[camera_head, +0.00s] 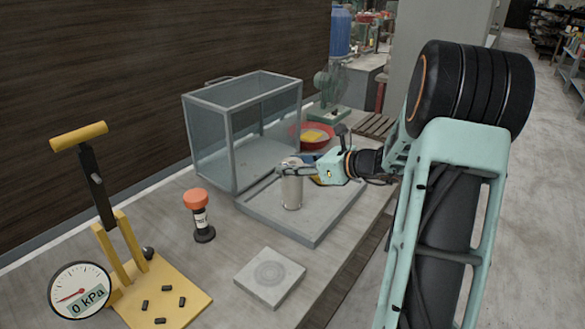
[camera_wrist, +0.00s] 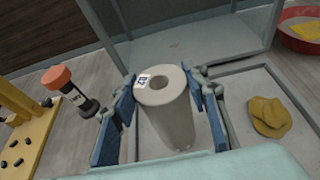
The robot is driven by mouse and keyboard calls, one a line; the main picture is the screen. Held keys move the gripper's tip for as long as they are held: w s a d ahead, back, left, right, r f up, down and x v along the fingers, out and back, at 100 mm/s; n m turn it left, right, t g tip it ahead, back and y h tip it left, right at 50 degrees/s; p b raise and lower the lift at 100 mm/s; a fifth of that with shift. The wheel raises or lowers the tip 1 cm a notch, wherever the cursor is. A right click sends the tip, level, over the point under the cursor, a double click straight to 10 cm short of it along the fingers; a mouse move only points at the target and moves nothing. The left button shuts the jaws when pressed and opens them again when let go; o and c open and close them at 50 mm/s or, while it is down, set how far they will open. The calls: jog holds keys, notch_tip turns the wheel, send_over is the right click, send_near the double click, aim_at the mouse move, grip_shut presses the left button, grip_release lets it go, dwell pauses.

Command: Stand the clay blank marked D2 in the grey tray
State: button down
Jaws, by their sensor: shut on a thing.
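The clay blank (camera_head: 291,192) is a pale grey upright cylinder. In the wrist view the blank (camera_wrist: 170,112) shows a round hole in its top and a small white label, whose marking looks like D2 but is turned and small. My gripper (camera_head: 292,170) has its blue fingers on both sides of the blank and is shut on it near the top. The grey tray (camera_head: 318,232) is shallow and low-rimmed. The blank is over the tray's left part; whether its base touches the tray floor I cannot tell. Yellow clay trimmings (camera_wrist: 269,116) lie in the tray to the right.
A glass-walled case (camera_head: 212,150) stands close behind the tray. A red bowl (camera_head: 325,144) is behind right. An orange-topped tool (camera_head: 197,215) stands left. A grey square slab (camera_head: 270,277) lies in front. A yellow press (camera_head: 160,285) with a gauge reading 0 kPa is front left.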

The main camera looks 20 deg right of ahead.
jog(key=shift+f, duration=0.2)
jog(key=shift+f, duration=0.25)
jog(key=c, duration=1.1)
grip_release()
jog(key=shift+c, duration=0.2)
jog(key=shift+s+d+r, duration=0.25)
jog(key=shift+r, duration=0.05)
jog(key=v, duration=1.1)
jog(key=shift+s+p, duration=0.2)
jog(key=shift+p, duration=0.15)
